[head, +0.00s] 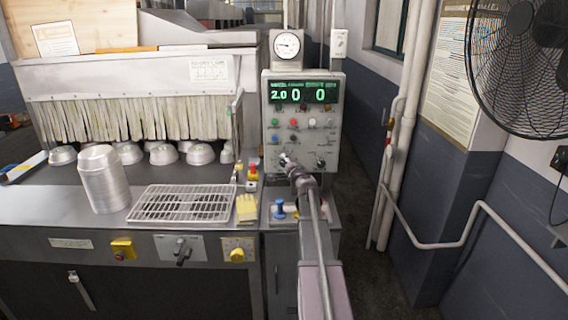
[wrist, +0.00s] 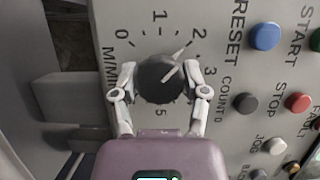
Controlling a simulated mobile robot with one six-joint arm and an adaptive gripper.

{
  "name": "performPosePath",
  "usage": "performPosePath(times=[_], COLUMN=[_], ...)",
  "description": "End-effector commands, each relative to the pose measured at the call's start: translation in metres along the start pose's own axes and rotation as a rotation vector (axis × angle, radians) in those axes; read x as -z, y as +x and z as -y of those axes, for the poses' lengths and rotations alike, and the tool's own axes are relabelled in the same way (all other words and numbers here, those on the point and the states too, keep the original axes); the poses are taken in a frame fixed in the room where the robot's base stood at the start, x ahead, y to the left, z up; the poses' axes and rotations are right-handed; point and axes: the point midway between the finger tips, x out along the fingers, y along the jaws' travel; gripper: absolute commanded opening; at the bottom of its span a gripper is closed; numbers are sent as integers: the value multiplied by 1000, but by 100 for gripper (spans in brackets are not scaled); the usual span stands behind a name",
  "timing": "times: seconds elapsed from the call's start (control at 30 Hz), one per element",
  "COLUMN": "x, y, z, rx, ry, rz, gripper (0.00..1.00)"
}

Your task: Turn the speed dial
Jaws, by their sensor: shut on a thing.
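The speed dial (wrist: 158,80) is a black round knob with a pale pointer on the grey control panel, with printed numbers around it. In the wrist view its pointer aims up and right, near the 2. My gripper (wrist: 160,84) has one finger on each side of the knob and is shut on it. In the head view my gripper (head: 290,164) reaches the lower left of the control panel (head: 333,150) and hides most of the dial. The green display (head: 303,95) above reads 2.0, 0 and 0.
Several coloured buttons sit beside the dial, including a blue one (wrist: 265,36) and a red one (wrist: 298,102). A wire rack (head: 182,204) and a stack of metal pans (head: 104,180) stand on the counter at left. A fan (head: 520,60) hangs at right.

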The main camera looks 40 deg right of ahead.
Motion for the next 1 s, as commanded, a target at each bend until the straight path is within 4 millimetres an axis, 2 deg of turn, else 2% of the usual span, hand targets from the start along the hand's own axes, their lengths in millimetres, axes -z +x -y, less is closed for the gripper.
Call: performPosePath(times=[0.6,1.0], x=[0,0], y=[2,2], z=[2,0], rx=[-134,-145], ry=[-322,-348], rz=[2,1], gripper=[11,11])
